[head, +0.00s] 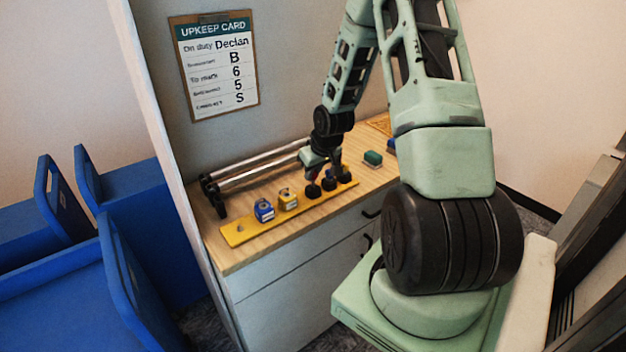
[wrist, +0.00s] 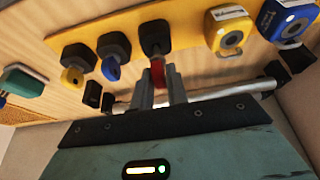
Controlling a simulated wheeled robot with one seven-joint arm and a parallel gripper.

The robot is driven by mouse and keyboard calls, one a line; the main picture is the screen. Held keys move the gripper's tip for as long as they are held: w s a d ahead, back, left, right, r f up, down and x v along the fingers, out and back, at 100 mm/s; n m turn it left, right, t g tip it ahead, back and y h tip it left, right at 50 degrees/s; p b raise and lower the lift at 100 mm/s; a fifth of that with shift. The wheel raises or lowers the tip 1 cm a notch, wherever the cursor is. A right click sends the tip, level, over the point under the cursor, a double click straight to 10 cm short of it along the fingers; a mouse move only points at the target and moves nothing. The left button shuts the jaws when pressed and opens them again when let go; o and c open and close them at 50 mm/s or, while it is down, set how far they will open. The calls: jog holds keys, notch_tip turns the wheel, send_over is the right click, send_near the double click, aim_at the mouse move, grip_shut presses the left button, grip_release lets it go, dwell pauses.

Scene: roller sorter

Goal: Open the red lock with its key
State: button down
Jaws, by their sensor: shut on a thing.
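My gripper (wrist: 158,86) is shut on a red key (wrist: 157,72), whose red part shows between the fingers in the wrist view. The key's far end meets a black block (wrist: 155,36) on a yellow strip (wrist: 190,32); I cannot tell how deep it sits. Two similar black blocks beside it carry a blue key (wrist: 110,69) and a yellow key (wrist: 72,76). A yellow lock (wrist: 228,32) and a blue lock (wrist: 288,20) stand on the same strip. In the head view my gripper (head: 316,170) is low over the strip. I cannot make out a red lock body.
Metal rollers (head: 255,168) run behind the yellow strip (head: 232,236) on the wooden counter (head: 232,258). A green block (head: 372,158) lies to the right. An upkeep card (head: 217,65) hangs on the wall. Blue bins (head: 140,265) stand at the left.

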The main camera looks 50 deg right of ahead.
notch_tip(320, 180, up, 7)
jog(key=shift+r, duration=0.15)
notch_tip(320, 180, up, 5)
jog(key=p, duration=0.4)
jog(key=shift+a, duration=0.1)
dwell(0.4)
